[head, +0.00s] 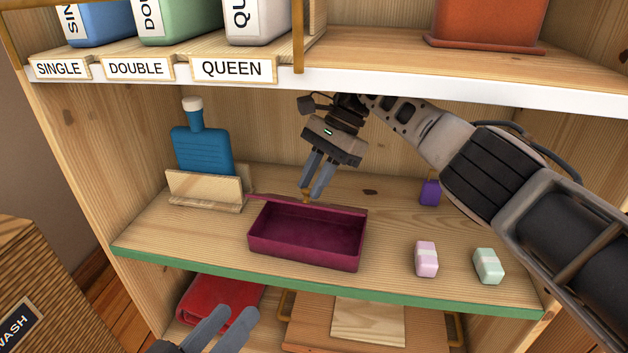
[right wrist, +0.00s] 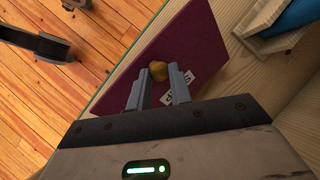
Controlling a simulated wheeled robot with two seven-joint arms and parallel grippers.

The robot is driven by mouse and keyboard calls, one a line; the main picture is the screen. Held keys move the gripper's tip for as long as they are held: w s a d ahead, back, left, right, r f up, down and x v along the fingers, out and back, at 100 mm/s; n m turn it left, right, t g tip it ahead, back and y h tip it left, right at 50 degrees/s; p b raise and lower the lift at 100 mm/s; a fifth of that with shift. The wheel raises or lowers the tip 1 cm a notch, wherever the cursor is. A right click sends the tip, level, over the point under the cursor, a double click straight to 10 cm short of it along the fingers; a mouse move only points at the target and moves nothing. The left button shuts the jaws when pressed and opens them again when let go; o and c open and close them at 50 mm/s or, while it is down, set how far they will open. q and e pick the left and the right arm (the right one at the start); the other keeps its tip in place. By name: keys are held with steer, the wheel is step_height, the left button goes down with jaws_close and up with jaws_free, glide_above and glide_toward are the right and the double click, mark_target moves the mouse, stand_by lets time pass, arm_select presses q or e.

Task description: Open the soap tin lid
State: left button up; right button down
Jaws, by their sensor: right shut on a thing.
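The maroon soap tin (head: 305,238) sits on the middle shelf with its inside showing empty. Its lid (head: 345,208) is swung up at the back edge and shows as a thin strip in the head view. In the right wrist view the lid (right wrist: 200,40) shows its outer face, with a partly hidden white label (right wrist: 180,92) and a brass knob (right wrist: 158,70). My right gripper (head: 311,194) is behind the tin, shut on the lid's knob. My left gripper (head: 234,313) is open and empty, low in front of the shelf's green edge.
A blue bottle (head: 203,150) stands behind a wooden holder (head: 205,188) at left. Pink (head: 426,258) and mint (head: 488,266) soap-like blocks lie at right, with a purple item (head: 430,192) behind. The upper shelf (head: 400,78) hangs overhead; a red item (head: 205,300) lies below.

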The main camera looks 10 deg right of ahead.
steer(key=c, duration=1.3)
jaws_free()
